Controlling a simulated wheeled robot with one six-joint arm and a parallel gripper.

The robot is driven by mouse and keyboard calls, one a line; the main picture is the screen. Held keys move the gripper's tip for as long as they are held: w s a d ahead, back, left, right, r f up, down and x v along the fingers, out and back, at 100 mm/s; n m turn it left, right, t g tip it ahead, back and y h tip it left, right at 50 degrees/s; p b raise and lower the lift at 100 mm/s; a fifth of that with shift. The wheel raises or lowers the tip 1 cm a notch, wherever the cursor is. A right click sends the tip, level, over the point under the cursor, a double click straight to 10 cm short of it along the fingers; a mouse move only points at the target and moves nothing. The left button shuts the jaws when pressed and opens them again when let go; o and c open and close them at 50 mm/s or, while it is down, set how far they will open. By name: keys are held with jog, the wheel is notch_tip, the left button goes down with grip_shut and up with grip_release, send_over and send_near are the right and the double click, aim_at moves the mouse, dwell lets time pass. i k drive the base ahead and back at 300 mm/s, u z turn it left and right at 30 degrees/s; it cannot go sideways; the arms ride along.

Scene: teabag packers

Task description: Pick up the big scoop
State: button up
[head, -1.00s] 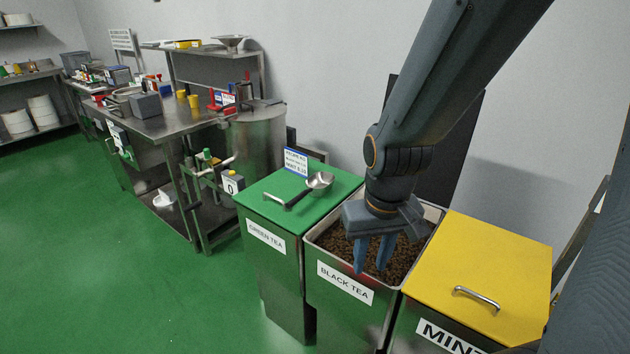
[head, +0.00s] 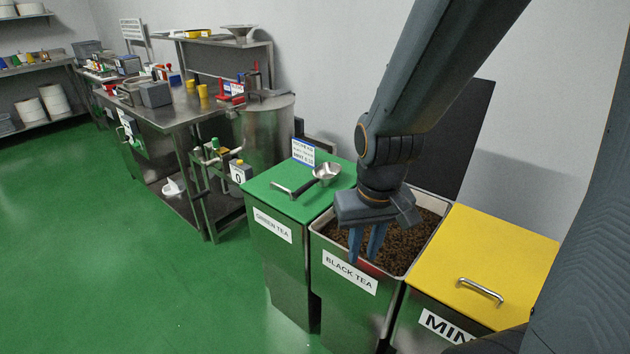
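The big scoop (head: 326,173) is a metal scoop with a round bowl. It lies on the green lid (head: 272,187) of the green tea bin, with the bowl toward the right back edge. The lid's own handle is close to it, and I cannot tell clearly where the scoop's handle ends. My gripper (head: 364,258) points down over the front left part of the open black tea bin, to the right of and nearer than the scoop. Its two blue fingers are apart with nothing between them. It does not touch the scoop.
The black tea bin (head: 343,271) stands open, filled with dark tea. The mint bin's yellow lid (head: 497,262) is shut at the right. A small sign (head: 303,152) stands behind the scoop. A metal workbench (head: 165,118) with several items is at the left. Green floor (head: 100,230) is clear.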

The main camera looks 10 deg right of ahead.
aim_at(326, 175)
jog(key=u, duration=1.4)
jog(key=i, duration=1.65)
jog(key=z, duration=3.05)
